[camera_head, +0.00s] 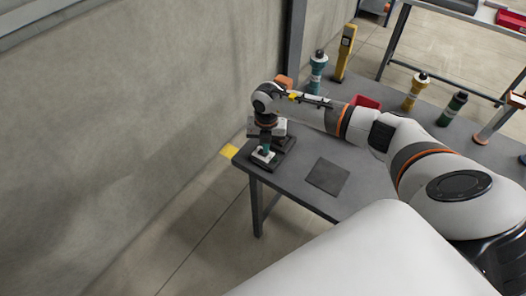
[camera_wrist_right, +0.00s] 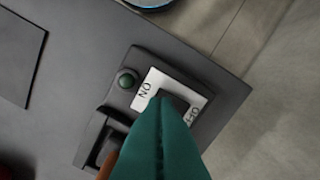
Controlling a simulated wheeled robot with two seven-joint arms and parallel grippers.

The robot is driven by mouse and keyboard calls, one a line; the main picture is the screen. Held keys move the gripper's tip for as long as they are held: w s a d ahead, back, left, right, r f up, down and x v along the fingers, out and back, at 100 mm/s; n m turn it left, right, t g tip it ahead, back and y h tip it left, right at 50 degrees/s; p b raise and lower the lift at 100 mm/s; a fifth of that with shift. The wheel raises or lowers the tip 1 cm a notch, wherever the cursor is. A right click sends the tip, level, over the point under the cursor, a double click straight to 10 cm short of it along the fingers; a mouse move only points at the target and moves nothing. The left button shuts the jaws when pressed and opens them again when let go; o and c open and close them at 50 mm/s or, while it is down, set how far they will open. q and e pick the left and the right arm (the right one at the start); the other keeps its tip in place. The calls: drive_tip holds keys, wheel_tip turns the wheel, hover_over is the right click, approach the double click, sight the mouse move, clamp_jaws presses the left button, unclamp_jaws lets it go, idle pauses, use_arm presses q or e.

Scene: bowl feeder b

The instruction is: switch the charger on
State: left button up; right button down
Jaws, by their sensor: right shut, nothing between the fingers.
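The charger (camera_wrist_right: 117,96) is a dark box near the table's corner; it also shows in the head view (camera_head: 285,143). Its white switch plate (camera_wrist_right: 148,83) reads ON at one end and OFF at the other. A dark switch part (camera_wrist_right: 176,101) shows on the plate, partly hidden by my fingers. A dark green round lamp or button (camera_wrist_right: 127,78) sits beside the ON end. My right gripper (camera_wrist_right: 161,101) has teal fingers, shut and empty, with tips over the plate; in the head view it points down (camera_head: 266,150). I cannot tell whether it touches the switch. My left gripper is out of view.
The grey table (camera_head: 305,190) has a dark square mat (camera_head: 327,176) right of the charger. Behind my right arm stand a teal-and-grey bottle-like object (camera_head: 317,72), a yellow device (camera_head: 346,50) and a red bin (camera_head: 365,101). A concrete wall (camera_head: 130,130) lies left.

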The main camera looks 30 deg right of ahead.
drive_tip(key=shift+f+b, duration=0.5)
drive_tip(key=shift+f, duration=0.2)
drive_tip(key=shift+s+r, duration=0.1)
drive_tip(key=shift+r+p, duration=0.75)
drive_tip(key=shift+r, duration=0.05)
drive_tip(key=shift+r+p, duration=2)
drive_tip(key=shift+r, duration=0.7)
drive_tip(key=shift+f, duration=0.1)
